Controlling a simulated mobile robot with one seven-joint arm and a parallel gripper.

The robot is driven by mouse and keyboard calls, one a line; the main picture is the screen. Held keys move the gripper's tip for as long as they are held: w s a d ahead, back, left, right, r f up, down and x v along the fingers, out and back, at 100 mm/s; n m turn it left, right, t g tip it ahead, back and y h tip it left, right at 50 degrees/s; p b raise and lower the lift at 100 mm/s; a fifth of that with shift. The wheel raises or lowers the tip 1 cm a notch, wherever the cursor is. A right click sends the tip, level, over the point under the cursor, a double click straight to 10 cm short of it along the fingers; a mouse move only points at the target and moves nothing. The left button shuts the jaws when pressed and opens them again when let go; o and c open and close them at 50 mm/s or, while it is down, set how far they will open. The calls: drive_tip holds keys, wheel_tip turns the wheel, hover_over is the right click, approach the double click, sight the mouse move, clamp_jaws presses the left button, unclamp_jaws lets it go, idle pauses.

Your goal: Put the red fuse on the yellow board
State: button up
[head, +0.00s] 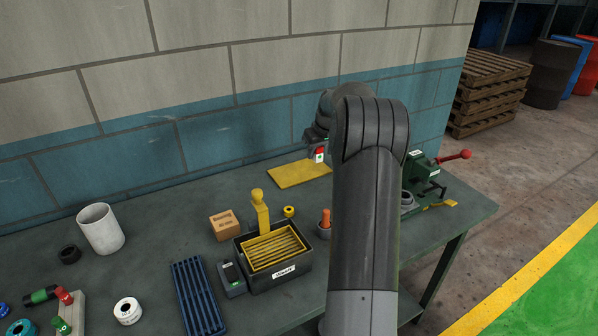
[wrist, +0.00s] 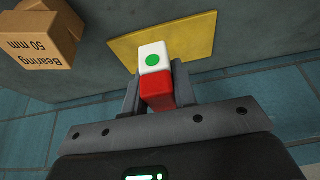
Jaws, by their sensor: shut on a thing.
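My gripper (wrist: 156,82) is shut on the red fuse (wrist: 159,93), a small block with a red part and a white end bearing a green dot. In the head view, the red fuse (head: 319,154) shows beside my arm, over the right part of the yellow board (head: 297,174). The yellow board (wrist: 200,38) lies flat on the table near the wall. In the wrist view the white end of the fuse overlaps the board's edge. I cannot tell the gap between fuse and board. My arm hides part of the gripper in the head view.
A cardboard bearing box (head: 224,225), a black crate with a yellow scoop (head: 262,215), a yellow ring (head: 289,211) and an orange-topped peg (head: 325,219) stand in front of the board. A green vise (head: 424,176) is at right. The wall (head: 235,130) runs behind.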

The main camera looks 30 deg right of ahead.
drive_tip(key=shift+s+d, duration=0.35)
drive_tip(key=shift+d, duration=0.1)
hover_over(288, 177)
drive_tip(key=s, duration=0.2)
drive_tip(key=f, duration=0.7)
drive_tip(key=shift+w+a, duration=0.1)
drive_tip(key=shift+w, duration=0.15)
drive_tip(key=shift+f, duration=2)
drive_tip(key=shift+f, duration=0.15)
drive_tip(key=o, duration=1)
